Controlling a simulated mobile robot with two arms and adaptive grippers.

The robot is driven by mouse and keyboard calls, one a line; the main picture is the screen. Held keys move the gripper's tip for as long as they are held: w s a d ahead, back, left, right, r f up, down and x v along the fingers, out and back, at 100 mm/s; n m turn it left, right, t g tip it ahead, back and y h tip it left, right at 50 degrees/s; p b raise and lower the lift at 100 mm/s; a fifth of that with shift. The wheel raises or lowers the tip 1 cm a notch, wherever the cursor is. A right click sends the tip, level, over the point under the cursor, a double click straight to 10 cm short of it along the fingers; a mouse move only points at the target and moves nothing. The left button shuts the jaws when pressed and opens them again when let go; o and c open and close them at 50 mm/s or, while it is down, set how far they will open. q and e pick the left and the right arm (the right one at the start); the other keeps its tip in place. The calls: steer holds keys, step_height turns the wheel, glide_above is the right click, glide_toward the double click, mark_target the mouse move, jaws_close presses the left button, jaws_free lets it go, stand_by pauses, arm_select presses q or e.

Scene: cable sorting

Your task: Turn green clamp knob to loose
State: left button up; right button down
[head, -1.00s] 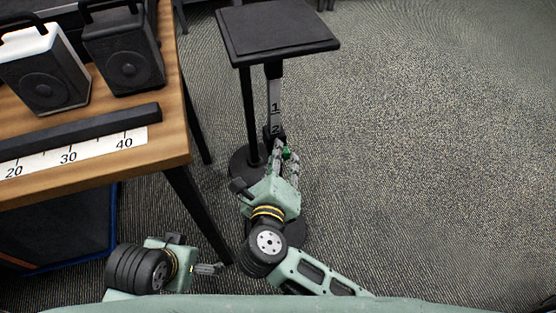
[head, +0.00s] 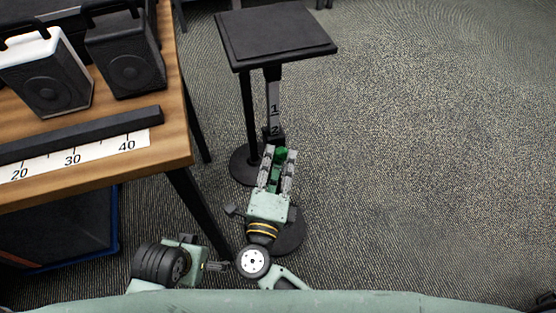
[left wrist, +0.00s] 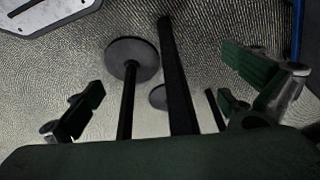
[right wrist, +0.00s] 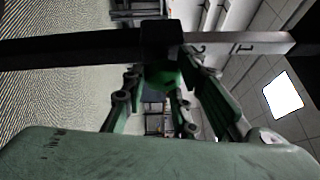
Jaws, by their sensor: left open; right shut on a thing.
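The green clamp knob (head: 280,153) sits on the post of a black stand, just below a grey strip (head: 274,96) marked 1 and 2. My right gripper (head: 281,154) is shut on the knob, with one finger on each side. In the right wrist view the green knob (right wrist: 163,78) lies between the fingertips, below a black clamp block (right wrist: 161,42). The knob's far side is hidden. My left gripper (head: 222,266) is low in the head view, near the table leg. In the left wrist view its fingers (left wrist: 172,88) are wide apart and empty.
The stand has a flat black top (head: 275,38) and round black bases (head: 245,165) on the carpet. A wooden table (head: 172,120) with speakers (head: 125,62) and a numbered ruler strip (head: 95,152) stands to the left. Open carpet (head: 430,160) lies to the right.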

arm_select(q)
steer(key=v, duration=0.2)
steer(key=b+v, duration=0.1)
steer(key=v, duration=0.1)
steer(key=shift+a, duration=0.2)
arm_select(e)
steer(key=n+t+y, duration=0.1)
steer(key=n+y, duration=0.1)
steer(key=n, duration=0.3)
steer(key=d+f+n+t+y, duration=0.1)
steer(key=n+t, duration=0.1)
steer(key=n, duration=0.3)
steer(key=n+t+y, duration=0.2)
steer(key=n, duration=0.3)
steer(key=shift+w+d+f+y, duration=0.1)
steer(key=shift+d+f+y, duration=0.1)
steer(key=shift+f+y, duration=0.15)
arm_select(q)
steer(key=shift+w, duration=0.3)
arm_select(e)
steer(key=shift+d, duration=0.1)
steer(key=c, duration=1.6)
jaws_free()
steer(key=shift+w, duration=0.1)
arm_select(q)
steer(key=shift+d, duration=0.25)
arm_select(e)
steer(key=shift+o, duration=0.2)
steer(key=shift+r, duration=0.1)
